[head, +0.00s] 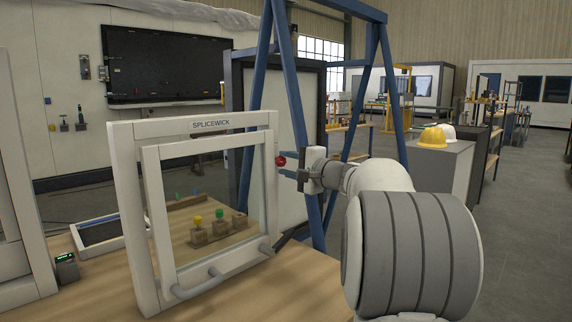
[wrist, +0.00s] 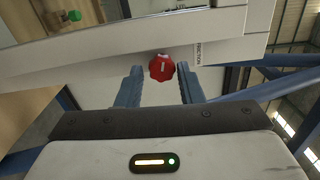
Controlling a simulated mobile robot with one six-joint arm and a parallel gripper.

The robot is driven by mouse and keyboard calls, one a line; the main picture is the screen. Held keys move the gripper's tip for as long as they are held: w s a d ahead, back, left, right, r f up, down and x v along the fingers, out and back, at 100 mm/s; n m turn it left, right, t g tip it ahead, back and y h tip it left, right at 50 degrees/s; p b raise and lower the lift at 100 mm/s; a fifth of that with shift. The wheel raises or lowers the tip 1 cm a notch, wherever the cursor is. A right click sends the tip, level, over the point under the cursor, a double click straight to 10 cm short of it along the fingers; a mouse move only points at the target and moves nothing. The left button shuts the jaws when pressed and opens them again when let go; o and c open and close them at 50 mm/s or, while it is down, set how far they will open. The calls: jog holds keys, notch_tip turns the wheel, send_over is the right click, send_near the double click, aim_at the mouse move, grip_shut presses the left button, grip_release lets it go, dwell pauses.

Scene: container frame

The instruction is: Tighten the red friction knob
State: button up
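The red friction knob (wrist: 162,68) sits on the side of the white frame (wrist: 215,35), next to a small "FRICTION" label, in the wrist view. It has a lobed rim and a pale mark on its face. In the head view the knob (head: 281,161) shows at the right post of the frame marked "SPLICEWICK" (head: 123,200). My gripper (wrist: 160,80) is open, its two blue-grey fingers on either side of the knob's near edge with gaps to both. In the head view my gripper (head: 291,173) is just right of the knob. I cannot tell whether the fingertips reach around it.
A glazed panel with a handle (head: 203,285) fills the frame on the wooden table (head: 285,295). Wooden blocks with yellow and green knobs show through the glass. A blue A-frame stand (head: 383,75) rises close behind my arm. A tray (head: 95,229) lies left.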

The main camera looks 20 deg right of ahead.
jog(key=v, duration=0.7)
jog(key=shift+s, duration=0.35)
jog(key=shift+d, duration=0.1)
jog(key=s+a+f+n+g+p, duration=0.2)
jog(key=s+a+n+g+p, duration=0.15)
jog(key=a+p, duration=0.4)
jog(key=s+a+f+n+g+p, duration=0.1)
jog(key=s+a+n+g+p, duration=0.3)
jog(key=a, duration=0.7)
jog(key=s+a+f+n+g+h+p, duration=0.1)
jog(key=s+n+g+h+p, duration=0.2)
jog(key=s, duration=0.6)
jog(key=s+a+f+n+g+h+p, duration=0.2)
jog(key=s+n+g+h+p, duration=0.1)
jog(key=s+p, duration=0.5)
jog(key=shift+s+n+g, duration=0.45)
jog(key=shift+s+n, duration=0.2)
jog(key=shift+s, duration=0.5)
